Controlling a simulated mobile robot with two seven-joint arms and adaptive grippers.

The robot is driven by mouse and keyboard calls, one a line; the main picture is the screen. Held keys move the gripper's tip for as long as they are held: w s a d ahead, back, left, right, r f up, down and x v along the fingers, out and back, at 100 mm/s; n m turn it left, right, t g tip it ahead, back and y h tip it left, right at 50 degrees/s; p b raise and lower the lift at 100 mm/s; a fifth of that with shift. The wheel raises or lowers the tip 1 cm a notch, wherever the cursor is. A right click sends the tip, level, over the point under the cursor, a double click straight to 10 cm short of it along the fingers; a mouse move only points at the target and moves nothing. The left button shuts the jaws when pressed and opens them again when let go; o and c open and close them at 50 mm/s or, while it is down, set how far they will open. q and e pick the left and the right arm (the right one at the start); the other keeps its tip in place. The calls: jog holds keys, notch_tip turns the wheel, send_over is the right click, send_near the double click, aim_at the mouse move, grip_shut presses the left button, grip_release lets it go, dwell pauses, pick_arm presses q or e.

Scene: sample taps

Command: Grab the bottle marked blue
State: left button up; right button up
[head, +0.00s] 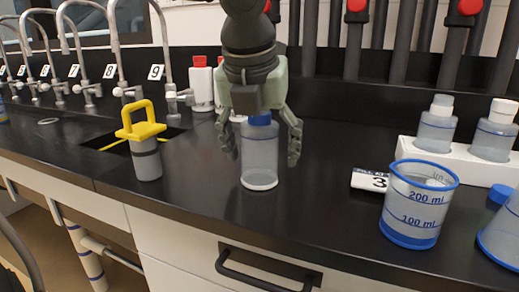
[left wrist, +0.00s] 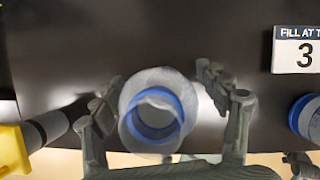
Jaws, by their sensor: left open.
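The bottle with a blue top (head: 260,160) stands upright on the black counter, with a clear grey body and a white base. My left gripper (head: 261,152) is above and around it, pointing down, with one finger on each side. The fingers are open, and a gap shows between each finger and the bottle in the head view. In the left wrist view the bottle (left wrist: 155,118) shows from above as a blue ring between the open fingers of the left gripper (left wrist: 160,95). The gripper hides part of the blue top in the head view. My right gripper is not in view.
A yellow-handled grey cylinder (head: 146,150) stands to the left by the sink. A blue-rimmed beaker (head: 415,210) and a card marked 3 (head: 370,180) are to the right. A white rack (head: 455,160) holds white-capped bottles. Red-capped white bottles (head: 201,88) stand behind. The counter in front is clear.

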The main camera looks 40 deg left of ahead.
pick_arm(q)
jog(key=c, duration=1.3)
jog(key=shift+c, duration=0.2)
jog(key=shift+r, duration=0.1)
